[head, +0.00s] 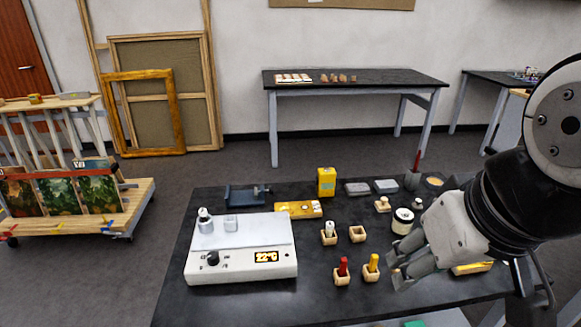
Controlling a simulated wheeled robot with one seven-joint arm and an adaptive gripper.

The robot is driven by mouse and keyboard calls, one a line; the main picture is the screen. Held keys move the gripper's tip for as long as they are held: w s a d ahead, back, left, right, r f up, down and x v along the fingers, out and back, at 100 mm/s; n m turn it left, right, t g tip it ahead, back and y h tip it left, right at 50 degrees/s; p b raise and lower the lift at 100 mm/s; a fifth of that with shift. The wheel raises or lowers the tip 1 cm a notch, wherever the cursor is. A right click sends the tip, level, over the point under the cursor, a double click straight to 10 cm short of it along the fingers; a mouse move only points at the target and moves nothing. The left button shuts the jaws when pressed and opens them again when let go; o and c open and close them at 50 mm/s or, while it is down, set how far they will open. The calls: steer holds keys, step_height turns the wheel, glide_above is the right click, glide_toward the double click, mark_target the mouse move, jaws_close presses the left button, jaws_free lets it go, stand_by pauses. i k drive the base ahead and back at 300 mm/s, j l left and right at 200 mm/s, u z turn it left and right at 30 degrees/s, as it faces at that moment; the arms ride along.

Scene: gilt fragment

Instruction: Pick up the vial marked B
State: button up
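No letter B can be read on any vial. A red-topped vial (343,266) and a yellow-topped vial (373,262) stand upright in small wooden blocks at the front of the dark table. A white-topped vial (329,227) stands in another wooden block behind them. My gripper (397,270) comes in from the right, just right of the yellow-topped vial and apart from it. Its fingers look spread, with nothing seen between them. My arm hides part of the table's right side.
A white heater box (240,262) reading 22°C stands at left, with a small bottle (205,222) on it. An empty wooden block (357,234), a white jar (402,222) and a yellow box (326,182) are behind the vials.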

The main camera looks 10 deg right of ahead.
mark_target(202, 213)
steer(key=i+j+z, duration=0.45)
steer(key=i+j, duration=0.2)
steer(key=j, duration=0.25)
